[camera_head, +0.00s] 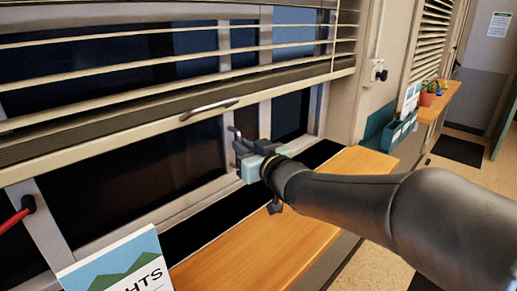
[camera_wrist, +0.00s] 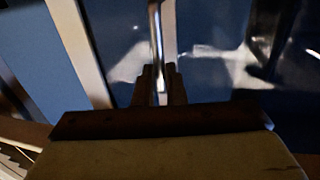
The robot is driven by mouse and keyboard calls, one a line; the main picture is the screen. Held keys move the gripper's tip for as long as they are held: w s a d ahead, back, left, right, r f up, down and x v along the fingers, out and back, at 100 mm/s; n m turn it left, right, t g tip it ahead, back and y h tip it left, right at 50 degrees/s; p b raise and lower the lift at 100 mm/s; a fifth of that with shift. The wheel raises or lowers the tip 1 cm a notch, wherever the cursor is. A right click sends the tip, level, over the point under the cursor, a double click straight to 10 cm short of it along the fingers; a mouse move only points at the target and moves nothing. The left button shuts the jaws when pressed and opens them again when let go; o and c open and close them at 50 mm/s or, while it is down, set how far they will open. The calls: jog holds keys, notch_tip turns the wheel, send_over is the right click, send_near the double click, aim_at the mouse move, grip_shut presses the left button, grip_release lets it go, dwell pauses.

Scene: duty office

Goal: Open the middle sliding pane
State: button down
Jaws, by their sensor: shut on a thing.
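The sliding window has dark glass panes in light frames. The broad pane (camera_head: 135,175) left of my gripper appears to be the middle one. A thin upright metal handle (camera_head: 235,131) stands at its right edge, by a light frame post. My gripper (camera_head: 243,150) reaches in from the right and is shut on this handle. In the wrist view the bright handle bar (camera_wrist: 156,30) runs down between the two dark fingertips (camera_wrist: 161,82). A light frame post (camera_wrist: 80,50) stands left of it. My gripper partly hides the handle's lower end in the head view.
A slatted blind with a heavy bottom rail (camera_head: 160,105) and curved pull (camera_head: 208,110) hangs just above my gripper. A wooden counter (camera_head: 265,245) runs below the window. A leaflet (camera_head: 120,268) stands front left, near a red handle (camera_head: 15,217). A potted plant (camera_head: 428,94) stands farther right.

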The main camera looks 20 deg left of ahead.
jog(key=shift+s+a, duration=0.2)
jog(key=shift+s, duration=0.15)
jog(key=c, duration=1.5)
grip_release()
jog(key=p+v, duration=0.1)
jog(key=v, duration=1.6)
jog(key=shift+s+d, duration=0.15)
jog(key=shift+s, duration=0.05)
